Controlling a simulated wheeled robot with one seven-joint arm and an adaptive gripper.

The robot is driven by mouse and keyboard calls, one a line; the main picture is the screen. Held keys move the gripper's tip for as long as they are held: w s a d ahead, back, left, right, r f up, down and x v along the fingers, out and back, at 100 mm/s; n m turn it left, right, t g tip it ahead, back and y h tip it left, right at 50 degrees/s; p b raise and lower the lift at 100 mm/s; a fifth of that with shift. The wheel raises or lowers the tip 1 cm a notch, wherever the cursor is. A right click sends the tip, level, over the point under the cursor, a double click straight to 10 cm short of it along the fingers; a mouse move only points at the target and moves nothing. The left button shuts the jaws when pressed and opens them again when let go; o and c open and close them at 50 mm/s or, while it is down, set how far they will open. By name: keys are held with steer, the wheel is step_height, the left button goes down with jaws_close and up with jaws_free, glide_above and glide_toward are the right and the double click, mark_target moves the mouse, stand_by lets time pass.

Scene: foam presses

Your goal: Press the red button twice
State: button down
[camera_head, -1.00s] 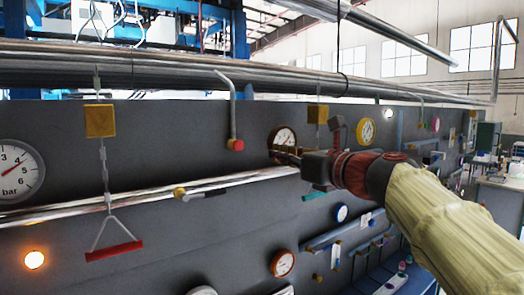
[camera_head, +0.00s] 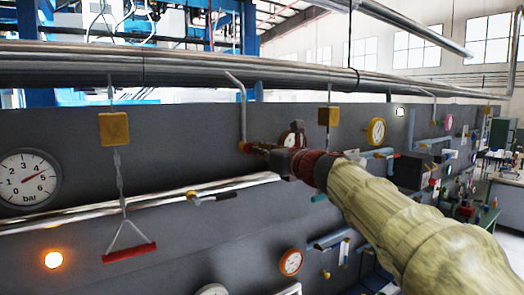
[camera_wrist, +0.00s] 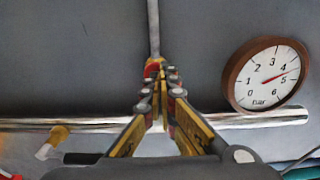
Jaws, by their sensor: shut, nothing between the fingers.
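The red button (camera_head: 242,147) sits at the lower end of a thin grey conduit on the dark panel. My gripper (camera_head: 256,148) is shut and empty, with its tips right at the button's right side in the head view. In the wrist view the closed fingertips (camera_wrist: 161,78) cover most of the button (camera_wrist: 151,67), and only a little red and yellow shows past them. I cannot tell whether the tips touch it or whether it is pushed in.
A pressure gauge (camera_wrist: 268,74) is right of the fingers. Below runs a shiny pipe (camera_wrist: 90,125) with a yellow-jointed valve handle (camera_head: 213,195). A red pull handle (camera_head: 130,253) hangs at the left, near a glowing orange lamp (camera_head: 53,260).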

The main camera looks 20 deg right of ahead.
steer(key=shift+x, duration=0.9)
steer(key=shift+r, duration=0.2)
stand_by(0.4)
